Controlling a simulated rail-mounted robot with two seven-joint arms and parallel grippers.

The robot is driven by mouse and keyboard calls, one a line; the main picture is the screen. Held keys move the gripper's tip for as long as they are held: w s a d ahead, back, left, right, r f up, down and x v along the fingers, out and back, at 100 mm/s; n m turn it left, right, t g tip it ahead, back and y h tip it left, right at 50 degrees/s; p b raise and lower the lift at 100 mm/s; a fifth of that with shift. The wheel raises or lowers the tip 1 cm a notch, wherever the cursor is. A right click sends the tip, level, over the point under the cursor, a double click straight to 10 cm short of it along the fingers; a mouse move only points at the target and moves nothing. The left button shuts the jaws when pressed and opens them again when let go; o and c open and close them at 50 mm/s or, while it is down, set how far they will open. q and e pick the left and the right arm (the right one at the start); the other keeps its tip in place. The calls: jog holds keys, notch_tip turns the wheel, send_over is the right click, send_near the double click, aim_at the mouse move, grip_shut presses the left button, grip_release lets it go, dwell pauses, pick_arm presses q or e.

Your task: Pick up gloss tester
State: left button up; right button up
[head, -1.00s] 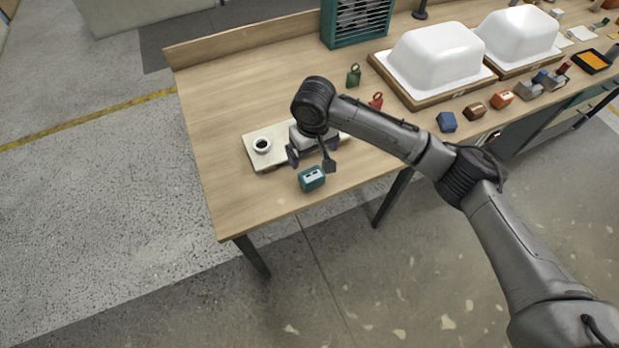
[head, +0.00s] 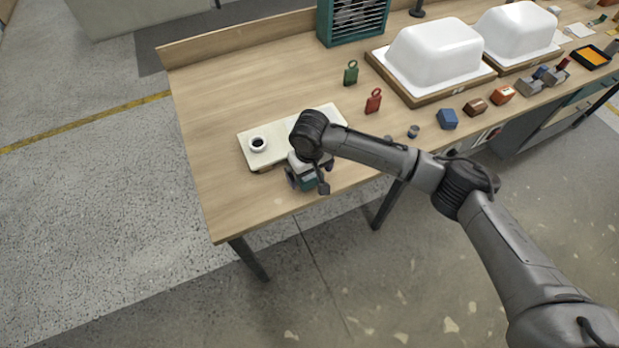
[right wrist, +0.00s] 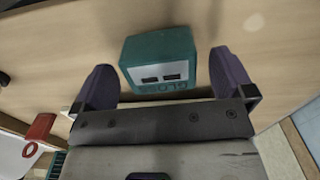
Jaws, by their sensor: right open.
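The gloss tester appears to be the small teal box with a pale face and two dark windows (right wrist: 160,62). It sits on the workbench near the front edge, mostly hidden under my right gripper in the head view (head: 308,184). My right gripper (right wrist: 163,72) is open, with one purple-grey finger on each side of the teal box. Gaps show between the box and both fingers in the right wrist view. My left gripper is not in view.
A pale board (head: 284,143) with a small dark-centred white cup (head: 258,144) lies just behind. Green (head: 351,74) and red (head: 373,102) tagged items stand farther back. White tub shells (head: 436,52), a blue block (head: 447,119) and other small boxes are to the right. The bench's left part is clear.

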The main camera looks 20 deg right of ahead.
notch_tip(320, 180, down, 3)
jog(key=shift+r+b, duration=0.1)
jog(key=shift+b, duration=0.2)
jog(key=c, duration=1.1)
jog(key=shift+r, duration=0.15)
jog(key=r, duration=0.1)
jog(key=r+p, duration=0.1)
jog(key=r, duration=0.1)
jog(key=r+p, duration=0.1)
jog(key=shift+s+d+r, duration=0.3)
jog(key=shift+r, duration=0.05)
jog(key=s+d+r+p, duration=0.3)
jog(key=s+d+r, duration=0.3)
jog(key=s+d, duration=0.1)
jog(key=shift+s, duration=0.6)
